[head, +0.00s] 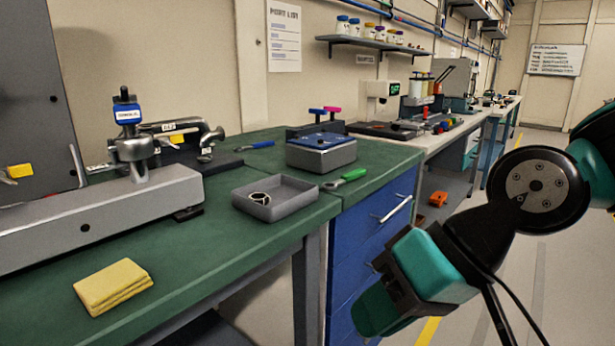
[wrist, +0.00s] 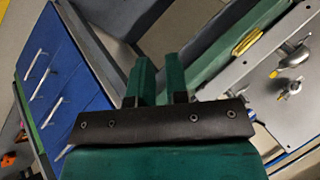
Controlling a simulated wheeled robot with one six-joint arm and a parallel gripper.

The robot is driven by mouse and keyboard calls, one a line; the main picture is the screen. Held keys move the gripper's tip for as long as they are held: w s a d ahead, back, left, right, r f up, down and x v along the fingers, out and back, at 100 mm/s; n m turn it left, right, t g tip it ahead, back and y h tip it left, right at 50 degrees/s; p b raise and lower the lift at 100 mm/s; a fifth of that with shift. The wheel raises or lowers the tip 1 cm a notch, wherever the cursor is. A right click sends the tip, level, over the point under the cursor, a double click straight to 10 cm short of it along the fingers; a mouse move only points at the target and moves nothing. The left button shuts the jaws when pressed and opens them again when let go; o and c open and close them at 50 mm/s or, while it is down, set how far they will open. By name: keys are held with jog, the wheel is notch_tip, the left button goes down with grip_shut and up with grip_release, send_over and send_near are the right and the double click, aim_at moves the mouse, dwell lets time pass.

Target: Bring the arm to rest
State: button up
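My arm reaches in from the right edge of the head view, with black and teal links over the aisle floor. My gripper (head: 372,308) hangs low in front of the blue drawers, clear of the green bench top. It points down and to the left. In the wrist view my gripper (wrist: 160,78) shows two teal fingers with a gap between them and nothing held. The fingertips are small and partly hidden in the head view.
The green bench (head: 225,255) holds a yellow cloth (head: 112,285), a grey tray (head: 272,200) with a ring, a green-handled tool (head: 345,179) and a grey block (head: 321,155). Blue drawers (head: 372,240) with protruding handles are close to my gripper. Open floor (head: 548,270) lies at right.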

jog(key=s+d+n+h+p, duration=0.2)
jog(key=s+d+h, duration=0.2)
jog(key=s+d, duration=0.3)
notch_tip(320, 180, up, 19)
jog(key=w+p, duration=0.1)
jog(key=p, duration=1.7)
jog(key=shift+w+d+f+g+p, duration=0.15)
jog(key=shift+w+d+g+p, duration=0.15)
jog(key=shift+w+d, duration=0.1)
